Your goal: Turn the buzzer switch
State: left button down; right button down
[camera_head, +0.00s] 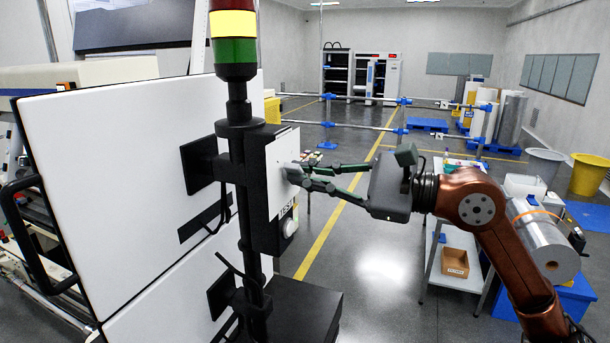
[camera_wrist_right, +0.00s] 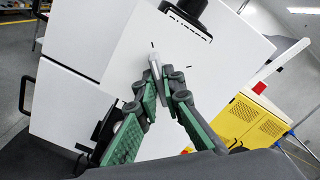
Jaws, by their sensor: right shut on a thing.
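The buzzer switch is a small light-grey lever (camera_wrist_right: 154,66) on a white panel (camera_wrist_right: 226,62), with short dark tick marks around it in the right wrist view. In the head view the panel is the face of a box (camera_head: 281,160) fixed to a black pole. My right gripper (camera_head: 305,175) reaches in from the right, its green-padded fingers at the panel. In the wrist view its fingertips (camera_wrist_right: 161,80) are closed on the lever, one on each side. The lever is mostly hidden by the fingers in the head view. My left gripper is not in view.
A signal tower (camera_head: 234,24) with red, yellow and green sections tops the black pole (camera_head: 243,180). A round button (camera_head: 290,228) sits low on the box. Large white cabinet doors (camera_head: 105,150) stand left. A trolley (camera_head: 455,262) with a cardboard box stands right.

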jog(key=c, duration=2.1)
grip_release()
jog(key=shift+d, duration=0.15)
jog(key=v, duration=1.1)
jog(key=shift+s+d+f, duration=0.1)
jog(key=shift+s+d, duration=0.05)
jog(key=shift+d, duration=0.2)
